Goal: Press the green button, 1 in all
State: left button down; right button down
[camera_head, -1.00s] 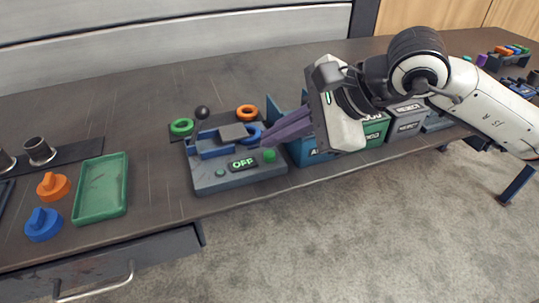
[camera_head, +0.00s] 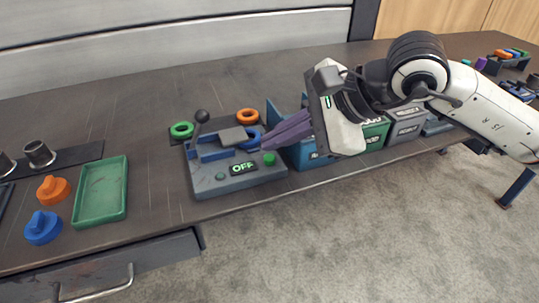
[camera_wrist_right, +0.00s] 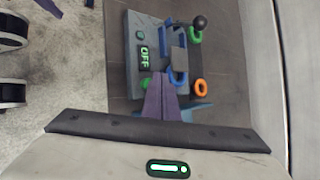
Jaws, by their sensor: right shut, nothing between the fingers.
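A grey control box (camera_head: 205,186) stands near the table's front edge. Its small display (camera_head: 243,168) reads OFF in green. A green button (camera_head: 269,159) sits to the right of the display, and a smaller dull green button (camera_head: 220,176) to its left. My right gripper (camera_head: 265,146) is shut and empty, its purple fingers slanting down with the tips close above the green button. Contact cannot be told. My left gripper is not in view.
A black-knobbed lever (camera_head: 202,116), a green ring (camera_head: 181,130) and an orange ring (camera_head: 247,116) lie behind the box. Labelled bins (camera_head: 376,130) stand to its right, below my arm. A green tray (camera_head: 101,208) lies left, with bare table between it and the box.

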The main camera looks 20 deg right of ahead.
dwell(0.8)
jog(key=shift+f+b, duration=0.45)
jog(key=shift+b, duration=0.25)
jog(key=shift+f+b, duration=0.45)
jog(key=shift+b, duration=0.1)
dwell(0.5)
jog(key=shift+r, duration=0.1)
jog(key=shift+r+p, duration=0.45)
jog(key=shift+r, duration=0.35)
notch_tip(320, 180, up, 5)
jog(key=p, duration=0.3)
